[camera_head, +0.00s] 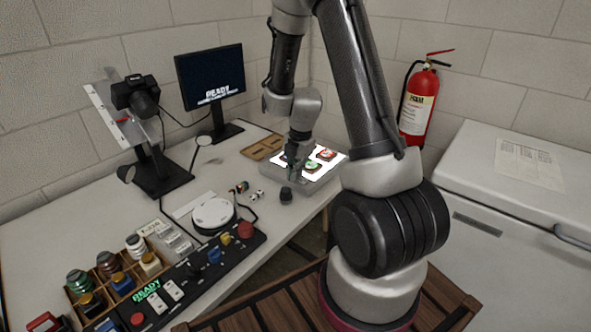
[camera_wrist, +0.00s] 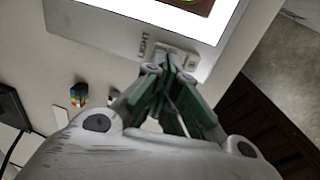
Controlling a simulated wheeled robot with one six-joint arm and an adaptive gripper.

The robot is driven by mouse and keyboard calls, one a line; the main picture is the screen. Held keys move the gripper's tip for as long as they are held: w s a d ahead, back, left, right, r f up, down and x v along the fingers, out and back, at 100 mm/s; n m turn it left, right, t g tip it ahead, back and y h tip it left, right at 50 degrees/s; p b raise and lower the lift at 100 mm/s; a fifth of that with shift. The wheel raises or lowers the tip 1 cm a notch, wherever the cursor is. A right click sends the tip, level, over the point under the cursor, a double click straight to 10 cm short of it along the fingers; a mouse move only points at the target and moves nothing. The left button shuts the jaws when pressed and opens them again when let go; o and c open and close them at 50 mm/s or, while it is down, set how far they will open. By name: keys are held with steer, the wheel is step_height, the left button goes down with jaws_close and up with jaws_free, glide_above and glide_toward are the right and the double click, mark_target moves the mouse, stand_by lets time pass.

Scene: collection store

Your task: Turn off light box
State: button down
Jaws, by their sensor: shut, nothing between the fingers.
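The light box (camera_head: 265,171) stands on the table below my arm, its top panel glowing bright white with small red and green items on it. In the wrist view the lit panel fills the top, and the grey box edge (camera_wrist: 118,27) bears the word LIGHT. A small pale switch (camera_wrist: 190,58) sits beside that word. My gripper (camera_wrist: 171,68) is shut and empty, its fingertips right at the switch and partly hiding it. I cannot tell whether they touch it. In the head view my gripper (camera_head: 293,172) is at the box's near side.
A small dark round object (camera_head: 286,196) stands just in front of the box. A black control panel (camera_head: 190,280) with coloured buttons, a white round plate (camera_head: 213,213) and a monitor (camera_head: 210,75) are to the left. A fire extinguisher (camera_head: 418,105) hangs behind right.

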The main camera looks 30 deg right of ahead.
steer(key=shift+w+a+f+g, duration=0.15)
steer(key=shift+f+g, duration=0.2)
steer(key=shift+g, duration=0.05)
